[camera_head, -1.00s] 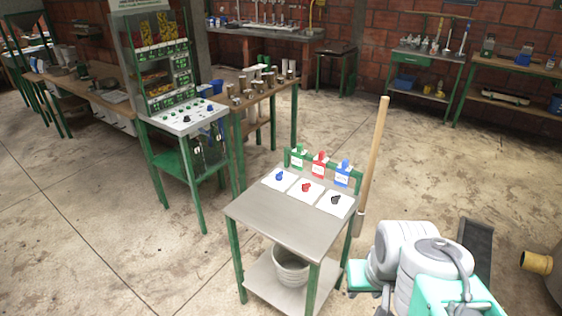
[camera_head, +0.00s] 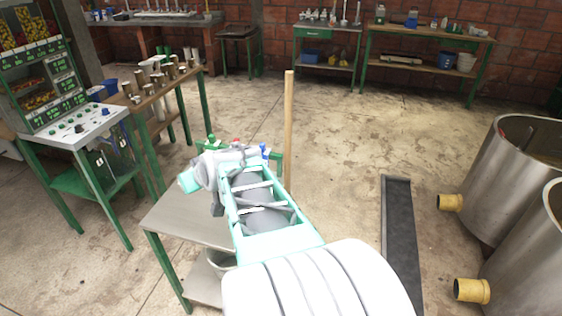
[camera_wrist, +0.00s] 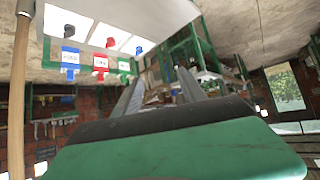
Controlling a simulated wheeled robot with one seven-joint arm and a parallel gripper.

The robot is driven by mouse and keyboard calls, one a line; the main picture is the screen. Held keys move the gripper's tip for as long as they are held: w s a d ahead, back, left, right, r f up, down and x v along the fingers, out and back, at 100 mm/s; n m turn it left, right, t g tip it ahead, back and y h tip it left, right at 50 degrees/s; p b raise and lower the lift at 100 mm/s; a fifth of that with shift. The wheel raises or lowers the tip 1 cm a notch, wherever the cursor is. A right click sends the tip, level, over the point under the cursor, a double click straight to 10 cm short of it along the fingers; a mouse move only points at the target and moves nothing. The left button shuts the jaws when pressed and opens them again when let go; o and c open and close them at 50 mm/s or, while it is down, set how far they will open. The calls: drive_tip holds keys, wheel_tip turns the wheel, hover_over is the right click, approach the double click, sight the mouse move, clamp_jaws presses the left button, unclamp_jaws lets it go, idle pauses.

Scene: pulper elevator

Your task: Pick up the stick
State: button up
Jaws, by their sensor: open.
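The stick is a long, pale wooden pole (camera_head: 289,130) standing nearly upright behind the small metal table, to the right of its tags. Its lower part is hidden behind my arm. In the wrist view the stick (camera_wrist: 19,85) runs along the left edge, outside my jaws. My gripper (camera_wrist: 157,88) shows two grey fingers spread apart with nothing between them. In the head view my arm reaches over the table, with its end to the left of the stick; the fingers are not clear there.
The small table (camera_head: 180,220) stands under my arm, with a bucket (camera_head: 222,262) on its lower shelf. Blue, red and green tags (camera_wrist: 100,66) line its back edge. A dark ramp-like strip (camera_head: 400,240) and steel tanks (camera_head: 515,170) are on the right. Floor beyond the stick is clear.

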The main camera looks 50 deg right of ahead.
drive_tip(key=d+r+m+t+h, duration=0.1)
drive_tip(key=d+m+t+h, duration=0.15)
drive_tip(key=d, duration=0.95)
drive_tip(key=m+t+h+b, duration=0.2)
drive_tip(key=m+h, duration=0.1)
drive_tip(key=h, duration=0.4)
approach(290, 108)
drive_tip(key=x, duration=0.4)
drive_tip(key=shift+g, duration=0.35)
drive_tip(key=p+x, duration=0.2)
drive_tip(key=x, duration=0.5)
drive_tip(key=shift+w+p, duration=0.25)
drive_tip(key=shift+p, duration=0.05)
drive_tip(key=shift+r, duration=0.1)
drive_tip(key=shift+c, duration=0.3)
clamp_jaws()
